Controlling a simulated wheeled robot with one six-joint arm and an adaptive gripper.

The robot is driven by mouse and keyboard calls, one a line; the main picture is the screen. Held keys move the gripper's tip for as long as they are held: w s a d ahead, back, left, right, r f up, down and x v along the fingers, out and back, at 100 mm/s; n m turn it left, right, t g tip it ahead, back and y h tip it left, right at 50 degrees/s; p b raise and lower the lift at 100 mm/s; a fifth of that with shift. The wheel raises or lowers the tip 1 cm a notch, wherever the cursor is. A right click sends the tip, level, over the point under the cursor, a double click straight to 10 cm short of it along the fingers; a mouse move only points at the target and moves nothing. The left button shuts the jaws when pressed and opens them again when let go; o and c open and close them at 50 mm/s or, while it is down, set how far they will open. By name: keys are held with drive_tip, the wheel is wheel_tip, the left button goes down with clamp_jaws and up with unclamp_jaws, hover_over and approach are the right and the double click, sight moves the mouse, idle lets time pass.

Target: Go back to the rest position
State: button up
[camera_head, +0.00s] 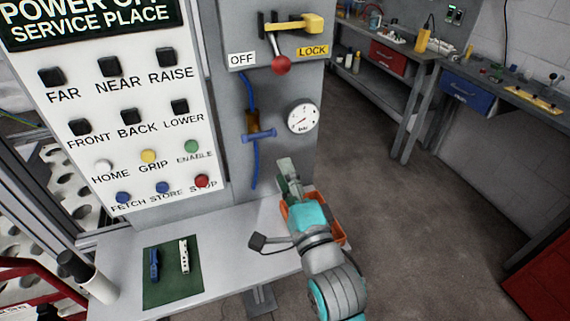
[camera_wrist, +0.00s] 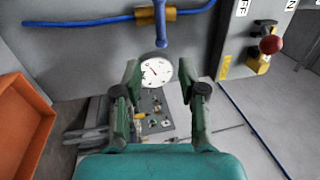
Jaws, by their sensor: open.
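My gripper (camera_head: 287,172) is at the end of my teal and grey arm, above the right part of the grey shelf (camera_head: 217,240) in the head view. In the wrist view my gripper (camera_wrist: 165,80) has its two green fingers spread apart, with nothing held between them. Beyond the fingers is the round white gauge (camera_wrist: 156,72), which also shows on the cabinet in the head view (camera_head: 303,117). The fingers appear apart from the gauge. My forearm partly hides an orange bin (camera_head: 337,228).
The panel of labelled buttons (camera_head: 131,117) stands at left. A red-knobbed lever (camera_head: 281,64) and a blue valve handle (camera_head: 259,135) stick out from the cabinet. A green mat (camera_head: 172,288) with two small items lies on the shelf. Open floor (camera_head: 420,220) lies at right.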

drive_tip(key=s+d+f+n+g+h, duration=0.1)
drive_tip(key=s+d+f+n+h, duration=0.15)
drive_tip(key=s+d+f, duration=0.45)
drive_tip(key=s+d+f+n+g+h, duration=0.1)
drive_tip(key=s+d+f+n, duration=0.3)
drive_tip(key=s+f, duration=0.65)
drive_tip(key=s+d+f+n+g+h, duration=0.1)
drive_tip(key=s+n, duration=0.3)
drive_tip(key=s, duration=0.7)
drive_tip(key=s+d+f+n+g+h, duration=0.1)
drive_tip(key=s+d+f+n, duration=0.2)
drive_tip(key=s, duration=0.9)
drive_tip(key=shift+d+f+n+h, duration=0.2)
drive_tip(key=shift+d+n+h, duration=0.15)
drive_tip(key=shift+d+n, duration=0.35)
